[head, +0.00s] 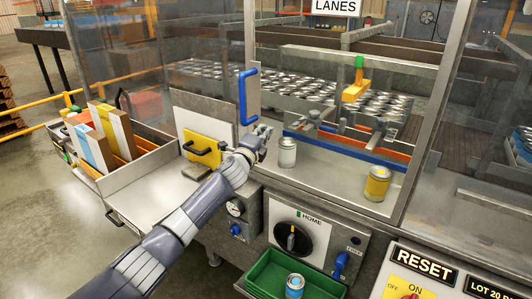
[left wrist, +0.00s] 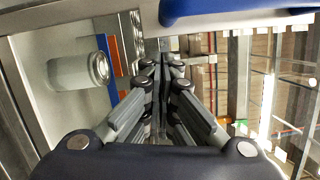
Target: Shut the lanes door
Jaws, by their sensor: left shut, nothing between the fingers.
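The LANES sign (head: 335,6) sits above a framed opening with cans behind it. A vertical blue handle (head: 243,97) is at the left side of this opening, at the edge of a clear panel (head: 160,55). I cannot tell exactly how far the door stands from its frame. My left gripper (head: 258,138) is shut and empty, just below and right of the handle. In the left wrist view its fingers (left wrist: 163,65) are together, and a blue bar (left wrist: 235,10), likely the handle, crosses the top, apart from the fingertips. My right gripper is not in view.
A grey-white can (head: 287,152) stands close right of my left gripper; a yellow can (head: 377,183) stands farther right. A yellow-headed tool (head: 356,85) hangs inside. Below are a HOME dial (head: 298,240) and green tray (head: 262,282). A box bin (head: 150,155) is left.

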